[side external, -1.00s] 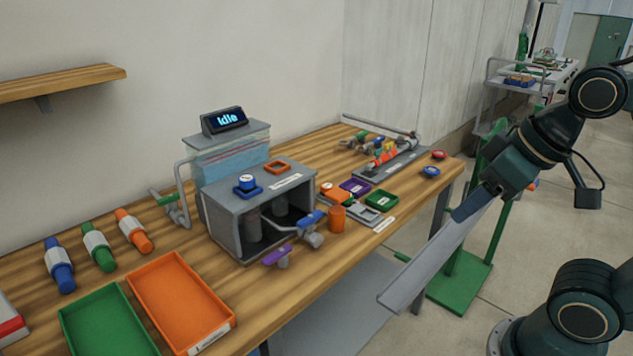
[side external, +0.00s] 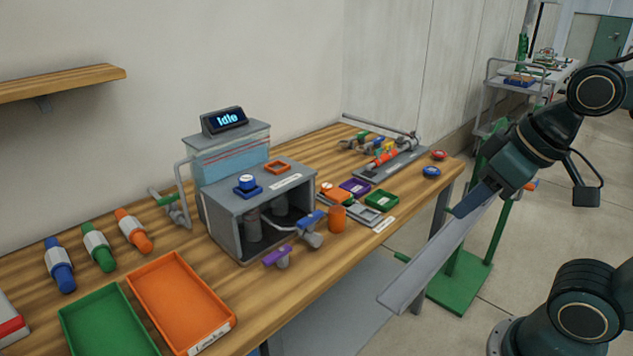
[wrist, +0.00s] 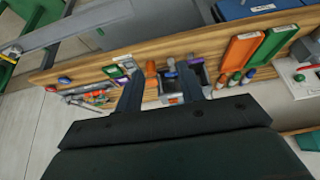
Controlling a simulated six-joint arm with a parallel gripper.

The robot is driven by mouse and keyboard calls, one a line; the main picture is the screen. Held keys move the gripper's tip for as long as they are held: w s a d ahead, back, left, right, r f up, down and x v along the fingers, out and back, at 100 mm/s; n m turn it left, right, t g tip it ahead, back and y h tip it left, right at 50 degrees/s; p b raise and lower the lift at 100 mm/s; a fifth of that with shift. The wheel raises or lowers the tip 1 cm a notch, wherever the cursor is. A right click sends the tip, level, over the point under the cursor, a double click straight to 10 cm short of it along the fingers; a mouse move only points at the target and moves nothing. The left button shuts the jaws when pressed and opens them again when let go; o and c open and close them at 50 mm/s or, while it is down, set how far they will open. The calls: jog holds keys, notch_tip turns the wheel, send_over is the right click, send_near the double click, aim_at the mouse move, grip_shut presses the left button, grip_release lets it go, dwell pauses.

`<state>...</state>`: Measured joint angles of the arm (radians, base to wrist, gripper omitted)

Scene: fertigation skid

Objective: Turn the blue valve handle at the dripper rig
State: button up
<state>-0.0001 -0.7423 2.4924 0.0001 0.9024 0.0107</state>
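The rig with a long grey pipe and several coloured handles (side external: 398,162) lies at the far right of the bench; its handles are too small to tell a blue one surely. It also shows at the left of the wrist view (wrist: 88,96). A separate blue lever handle (side external: 312,219) sits on a grey valve at the front of the grey cabinet, beside a purple lever (side external: 277,256). My gripper (side external: 458,214) is in front of the bench, apart from every handle. In the wrist view its two dark fingers (wrist: 160,76) are spread with nothing between them.
A long grey channel (side external: 425,270) on a green stand passes close by my gripper. The grey cabinet (side external: 228,225) with an "Idle" display (side external: 224,120) stands mid-bench. An orange cup (side external: 337,219) and small trays lie between cabinet and rig. Green and orange trays fill the near left.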

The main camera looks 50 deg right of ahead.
jog(key=w+r+m+g, duration=0.1)
jog(key=w+r+m, duration=0.25)
jog(key=w, duration=0.35)
jog(key=m+g, duration=0.5)
jog(key=m, duration=0.9)
send_over(310, 217)
notch_tip(310, 217, down, 8)
jog(key=r, duration=0.1)
jog(key=shift+d+f, duration=0.1)
jog(key=shift+f, duration=0.15)
jog(key=shift+f, duration=0.15)
notch_tip(310, 217, down, 14)
jog(key=shift+r, duration=0.25)
grip_shut()
